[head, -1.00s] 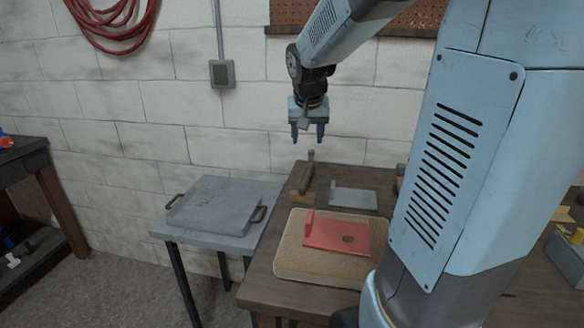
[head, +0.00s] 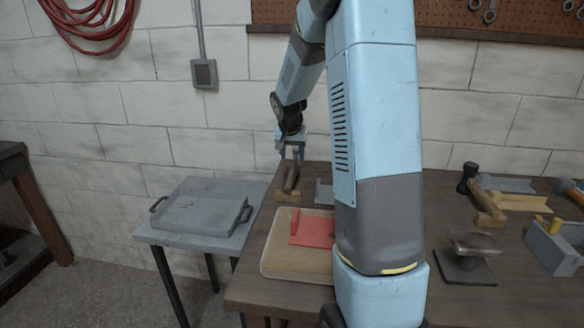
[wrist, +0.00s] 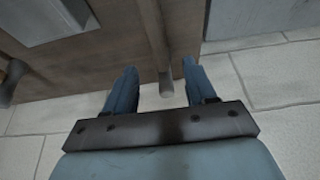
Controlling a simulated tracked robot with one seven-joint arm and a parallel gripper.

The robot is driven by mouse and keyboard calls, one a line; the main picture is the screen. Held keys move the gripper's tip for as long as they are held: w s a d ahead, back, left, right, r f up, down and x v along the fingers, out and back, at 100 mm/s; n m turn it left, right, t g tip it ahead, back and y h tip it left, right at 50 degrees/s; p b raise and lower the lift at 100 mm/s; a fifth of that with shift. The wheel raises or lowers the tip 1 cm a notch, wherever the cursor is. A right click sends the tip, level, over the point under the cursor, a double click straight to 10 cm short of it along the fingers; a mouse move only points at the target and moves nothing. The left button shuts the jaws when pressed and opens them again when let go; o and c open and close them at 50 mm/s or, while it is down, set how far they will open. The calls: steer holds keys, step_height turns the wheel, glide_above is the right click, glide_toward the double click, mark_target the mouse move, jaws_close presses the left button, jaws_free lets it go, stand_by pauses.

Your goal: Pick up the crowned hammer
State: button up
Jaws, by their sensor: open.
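My gripper (head: 291,155) is open at the back left of the bench, with its fingers down around the far end of a brown handled tool (head: 290,178). In the wrist view this tool's handle (wrist: 157,40) runs in between the two fingers, nearer the right one, and ends in a round grey tip. No grasp shows. The tool's head is not clear, so I cannot tell if it is the crowned hammer. A hammer with a dark head and wooden handle (head: 481,192) rests on a wooden block at the right of the bench.
A grey tray (head: 196,213) stands on a side table at left. A dark stand (head: 466,272) and a grey box (head: 549,245) are at right. The block wall is close behind.

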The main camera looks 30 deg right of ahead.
mark_target(293, 166)
steer(key=shift+x, duration=4.5)
steer(key=shift+f, duration=0.25)
steer(key=shift+c, duration=0.2)
jaws_close()
